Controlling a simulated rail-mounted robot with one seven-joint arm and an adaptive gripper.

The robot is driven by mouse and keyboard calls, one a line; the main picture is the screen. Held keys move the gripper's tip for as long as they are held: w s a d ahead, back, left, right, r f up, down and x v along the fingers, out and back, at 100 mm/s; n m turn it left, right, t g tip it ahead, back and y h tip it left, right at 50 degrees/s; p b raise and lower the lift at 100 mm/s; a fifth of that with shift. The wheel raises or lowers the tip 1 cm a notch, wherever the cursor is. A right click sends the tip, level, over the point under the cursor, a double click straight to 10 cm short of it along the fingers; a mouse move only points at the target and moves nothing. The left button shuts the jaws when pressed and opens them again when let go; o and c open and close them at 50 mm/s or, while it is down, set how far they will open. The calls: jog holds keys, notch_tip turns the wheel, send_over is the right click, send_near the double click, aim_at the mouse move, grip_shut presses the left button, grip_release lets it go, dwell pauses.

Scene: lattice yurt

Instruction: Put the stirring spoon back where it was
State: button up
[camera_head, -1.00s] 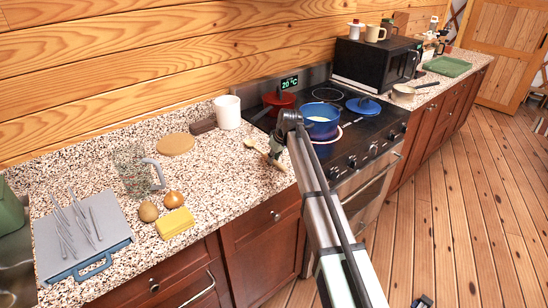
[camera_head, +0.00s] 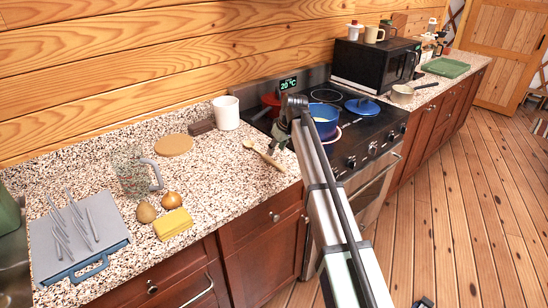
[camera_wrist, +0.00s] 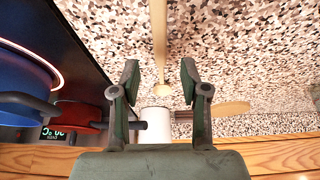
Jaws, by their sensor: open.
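The wooden stirring spoon (camera_head: 264,155) lies on the speckled counter, close to the stove's left edge. Its bowl end points toward the wall and its handle toward the counter's front. My gripper (camera_head: 283,131) is open and empty, raised near the spoon by the stove edge. In the wrist view the spoon (camera_wrist: 159,38) shows between the spread fingers (camera_wrist: 160,78), apart from both of them.
A white canister (camera_head: 226,113), a dark block (camera_head: 201,127) and a round board (camera_head: 173,145) stand or lie behind the spoon. A glass jug, yellow sponge and grey board lie left.

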jog(key=v, duration=0.5)
jog(key=shift+s+d+r+b, duration=0.1)
jog(key=shift+r+b, duration=0.25)
